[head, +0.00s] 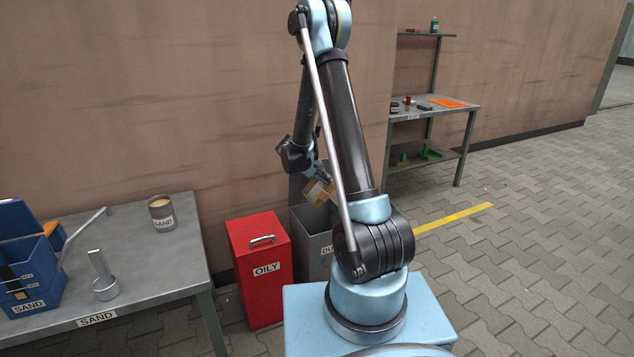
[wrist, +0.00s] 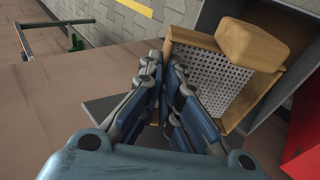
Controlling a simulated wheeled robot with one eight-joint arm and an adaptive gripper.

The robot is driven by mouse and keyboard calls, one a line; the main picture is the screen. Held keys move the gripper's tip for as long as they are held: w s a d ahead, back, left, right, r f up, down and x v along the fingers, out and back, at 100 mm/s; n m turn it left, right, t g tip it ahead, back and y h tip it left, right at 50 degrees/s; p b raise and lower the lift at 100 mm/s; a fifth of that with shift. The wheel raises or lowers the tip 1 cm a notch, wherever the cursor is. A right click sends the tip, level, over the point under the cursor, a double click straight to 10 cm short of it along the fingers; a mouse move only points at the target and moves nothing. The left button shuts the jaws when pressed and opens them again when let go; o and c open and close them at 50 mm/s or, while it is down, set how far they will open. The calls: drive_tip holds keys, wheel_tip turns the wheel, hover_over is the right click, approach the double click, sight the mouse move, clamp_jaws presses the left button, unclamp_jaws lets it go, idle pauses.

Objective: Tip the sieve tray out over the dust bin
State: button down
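The sieve tray (wrist: 215,72) has a wooden frame around a perforated grey plate. In the head view it is small and tilted (head: 318,192), above the grey dust bin (head: 318,246). My gripper (wrist: 166,68) has its fingers close together at the tray's near-side edge and appears to hold it there; the exact contact is partly hidden. A tan block (wrist: 250,46) shows at the far end of the tray; I cannot tell whether it is loose or fixed. The bin's grey walls show behind the tray in the wrist view. My arm partly covers the bin's label.
A red OILY bin (head: 262,270) stands just left of the dust bin. A workbench (head: 440,112) stands against the wall at right.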

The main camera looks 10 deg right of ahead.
sight(327, 196)
drive_tip(key=d+y, duration=0.1)
drive_tip(key=d+g+y, duration=0.1)
drive_tip(key=y, duration=0.1)
drive_tip(key=shift+w+d+f, duration=0.15)
drive_tip(key=shift+w+f, duration=0.05)
drive_tip(key=shift+w, duration=0.1)
drive_tip(key=shift+w+d+f+m+g+y, duration=0.15)
drive_tip(key=shift+d+f+g+y, duration=0.25)
drive_tip(key=shift+y, duration=0.5)
drive_tip(key=shift+w+d+f+m+g+y, duration=0.15)
drive_tip(key=shift+d+f+g+y, duration=0.15)
drive_tip(key=shift+y, duration=0.6)
drive_tip(key=shift+w+d+f+g+y, duration=0.15)
drive_tip(key=shift+d+f+g+y, duration=0.25)
drive_tip(key=shift+y, duration=0.5)
drive_tip(key=s+a+f+m, duration=0.1)
drive_tip(key=s+a+f, duration=0.1)
drive_tip(key=s+a+f+m, duration=0.2)
drive_tip(key=shift+a+f+m+h, duration=0.1)
drive_tip(key=shift+f+m+h, duration=0.2)
drive_tip(key=shift+f, duration=0.05)
